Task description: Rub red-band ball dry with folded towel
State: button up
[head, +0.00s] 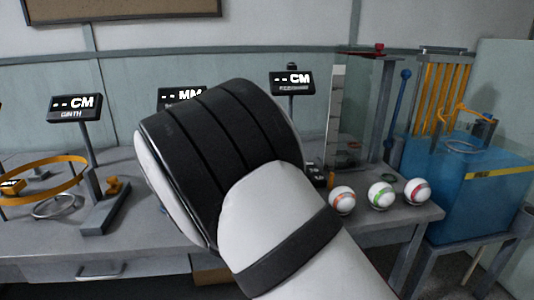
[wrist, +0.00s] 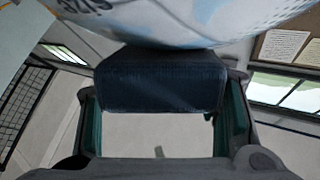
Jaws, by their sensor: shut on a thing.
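Three white banded balls stand at the right end of the bench in the head view. The right one, the red-band ball (head: 418,191), is upright and apart from the green-band ball (head: 382,195) beside it. In the wrist view, a dark navy, cloth-textured block, which looks like the folded towel (wrist: 160,82), sits between the two fingers of my gripper (wrist: 162,112). My gripper is shut on it. In the head view, my arm hides the gripper and the towel. A large curved white surface (wrist: 180,22) with pale blue patches and lettering lies close beyond the towel; I cannot tell what it is.
An orange-band ball (head: 342,200) stands left of the others. A clear column (head: 352,120) rises behind them. A blue tank (head: 470,185) stands at right. An orange ring (head: 45,178) and a display (head: 75,110) are at left. My arm covers the bench's middle.

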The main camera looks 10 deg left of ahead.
jog(key=shift+d, duration=0.2)
jog(key=shift+s+a, duration=0.2)
jog(key=shift+a, duration=0.5)
jog(key=shift+s+a, duration=0.15)
jog(key=shift+a, duration=0.55)
jog(key=shift+d, duration=0.1)
jog(key=shift+w+d+b, duration=0.2)
jog(key=shift+d+b, duration=0.05)
jog(key=shift+d, duration=0.4)
jog(key=shift+w+d+b, duration=0.2)
jog(key=shift+d, duration=0.45)
jog(key=shift+a, duration=0.1)
